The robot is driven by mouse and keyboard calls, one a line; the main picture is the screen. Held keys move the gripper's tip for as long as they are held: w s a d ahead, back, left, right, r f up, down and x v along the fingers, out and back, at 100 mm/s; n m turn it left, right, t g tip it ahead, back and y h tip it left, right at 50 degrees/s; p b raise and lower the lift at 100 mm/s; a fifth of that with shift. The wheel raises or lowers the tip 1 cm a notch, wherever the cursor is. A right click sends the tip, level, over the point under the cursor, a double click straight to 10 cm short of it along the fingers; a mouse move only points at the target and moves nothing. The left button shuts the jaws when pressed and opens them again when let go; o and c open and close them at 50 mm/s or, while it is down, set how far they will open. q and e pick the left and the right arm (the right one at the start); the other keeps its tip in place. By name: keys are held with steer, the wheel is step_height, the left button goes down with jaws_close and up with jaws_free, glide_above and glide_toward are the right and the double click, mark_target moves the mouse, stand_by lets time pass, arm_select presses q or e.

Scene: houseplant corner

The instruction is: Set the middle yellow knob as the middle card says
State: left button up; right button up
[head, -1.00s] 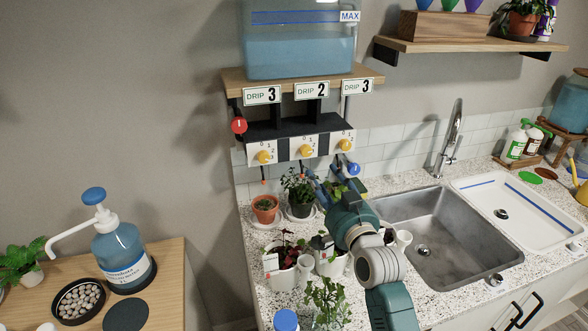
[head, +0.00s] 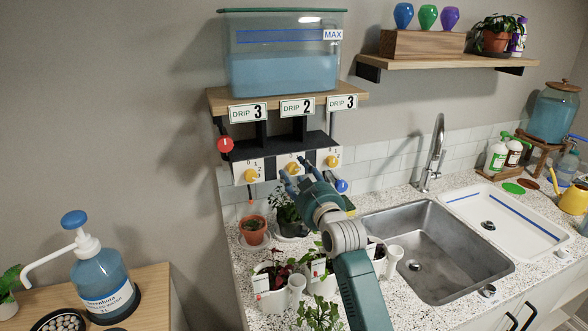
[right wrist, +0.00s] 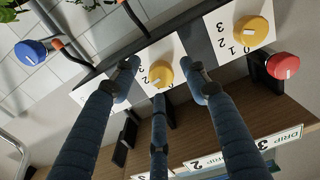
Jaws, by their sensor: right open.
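The middle yellow knob (head: 292,167) sits on a white dial plate under the shelf. The middle card (head: 297,107) reads DRIP 2. My right gripper (head: 291,177) is open, just in front of the middle knob and partly covering its dial. In the right wrist view, the middle knob (right wrist: 160,74) lies between the spread fingers of my right gripper (right wrist: 159,80); I cannot tell if any finger touches it. Its dial numbers are partly hidden there and its exact setting is unclear. My left gripper is not in view.
Yellow knobs sit on the left (head: 250,176) and right (head: 332,161). A red knob (head: 225,145) and a blue knob (head: 341,186) are close by. A water tank (head: 282,65) stands on the shelf above. Potted plants (head: 253,231) crowd the counter below, beside the sink (head: 430,250).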

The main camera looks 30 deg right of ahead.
steer(key=shift+w+d, duration=0.15)
steer(key=shift+w, duration=0.55)
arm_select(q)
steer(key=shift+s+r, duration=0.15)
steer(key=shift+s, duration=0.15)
arm_select(e)
steer(key=shift+w, duration=0.15)
